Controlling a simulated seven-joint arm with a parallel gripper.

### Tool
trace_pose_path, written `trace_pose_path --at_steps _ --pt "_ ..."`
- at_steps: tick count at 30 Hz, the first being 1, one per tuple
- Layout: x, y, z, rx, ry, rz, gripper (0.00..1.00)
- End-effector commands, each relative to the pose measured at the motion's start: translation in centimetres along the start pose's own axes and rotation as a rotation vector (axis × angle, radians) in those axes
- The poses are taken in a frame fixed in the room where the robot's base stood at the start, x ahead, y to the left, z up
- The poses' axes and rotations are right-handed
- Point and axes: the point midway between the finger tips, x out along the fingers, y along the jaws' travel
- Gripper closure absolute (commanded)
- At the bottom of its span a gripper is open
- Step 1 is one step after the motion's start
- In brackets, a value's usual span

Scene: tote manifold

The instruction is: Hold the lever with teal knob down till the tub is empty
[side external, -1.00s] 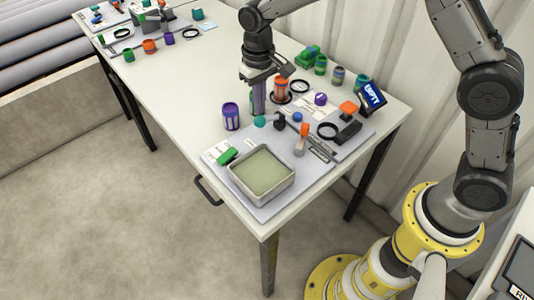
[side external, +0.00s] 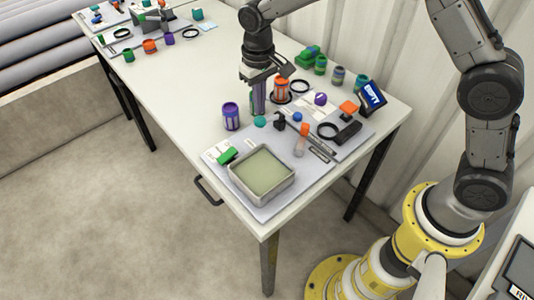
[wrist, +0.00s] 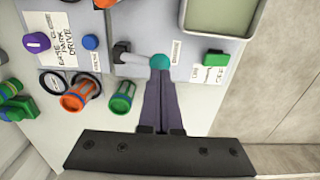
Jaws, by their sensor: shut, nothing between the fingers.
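The teal knob (side external: 260,121) is at the end of a short lever on the grey board. In the wrist view the teal knob (wrist: 160,61) sits just beyond my fingertips, with its dark lever mount (wrist: 122,52) to its left. My gripper (side external: 259,112) is shut and empty, pointing down at the knob. In the wrist view my gripper's fingertips (wrist: 159,72) overlap the knob's near edge; I cannot tell whether they touch it. The tub (side external: 268,199) holds pale green liquid, and its rim also shows in the wrist view (wrist: 183,20).
A purple container (side external: 231,117) stands left of my gripper, and an orange one (side external: 281,88) stands behind it.

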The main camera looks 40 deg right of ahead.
Motion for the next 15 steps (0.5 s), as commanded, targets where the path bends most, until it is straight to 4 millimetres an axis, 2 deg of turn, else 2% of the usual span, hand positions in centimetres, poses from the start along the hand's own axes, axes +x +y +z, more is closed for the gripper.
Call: trace_pose_path --at_steps 15 --pt "0.37 0.00 0.02 0.000 -0.001 0.000 1.00"
